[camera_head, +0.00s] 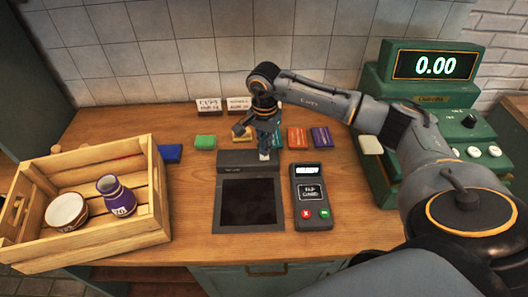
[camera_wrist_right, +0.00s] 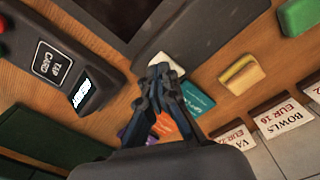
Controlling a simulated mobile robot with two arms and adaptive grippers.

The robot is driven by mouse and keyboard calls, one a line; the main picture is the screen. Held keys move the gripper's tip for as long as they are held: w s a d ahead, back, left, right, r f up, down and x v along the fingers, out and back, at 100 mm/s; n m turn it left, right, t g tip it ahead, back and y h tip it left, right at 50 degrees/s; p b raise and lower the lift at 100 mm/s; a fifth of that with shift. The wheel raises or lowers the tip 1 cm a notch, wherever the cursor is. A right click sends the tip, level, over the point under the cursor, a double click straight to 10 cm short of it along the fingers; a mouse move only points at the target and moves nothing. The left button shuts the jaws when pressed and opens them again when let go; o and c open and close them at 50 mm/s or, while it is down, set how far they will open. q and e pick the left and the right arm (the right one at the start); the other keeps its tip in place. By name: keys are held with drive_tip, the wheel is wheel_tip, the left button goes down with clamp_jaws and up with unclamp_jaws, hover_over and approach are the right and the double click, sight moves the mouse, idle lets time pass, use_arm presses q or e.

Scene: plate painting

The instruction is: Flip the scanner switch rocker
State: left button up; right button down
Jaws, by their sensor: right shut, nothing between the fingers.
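The scanner (camera_head: 248,203) is a dark flat pad with a raised bar (camera_head: 237,158) along its back edge, lying on the wooden counter. Its dark body also shows at the top of the right wrist view (camera_wrist_right: 172,22). My right gripper (camera_head: 264,155) points down at the right part of the raised bar, fingers shut and empty. In the right wrist view the fingertips (camera_wrist_right: 160,72) sit close together by the scanner's edge; whether they touch it I cannot tell. My left gripper is not in view.
A card reader (camera_head: 311,196) lies right of the scanner. A green cash register (camera_head: 440,110) stands at right. A wooden crate (camera_head: 146,225) with a bowl (camera_head: 66,212) and purple vase (camera_head: 117,195) stands at left. Colored blocks and price signs (camera_head: 207,107) line the back.

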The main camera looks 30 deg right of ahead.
sight(264, 157)
drive_tip(key=shift+f+b, duration=1.05)
drive_tip(key=shift+f, duration=0.15)
idle(0.4)
drive_tip(key=shift+s+r, duration=0.1)
drive_tip(key=shift+r, duration=0.1)
drive_tip(key=shift+r+p, duration=0.65)
drive_tip(key=shift+r, duration=0.25)
drive_tip(key=shift+r+p, duration=1.15)
drive_tip(key=shift+r, duration=1.35)
drive_tip(key=shift+f, duration=0.1)
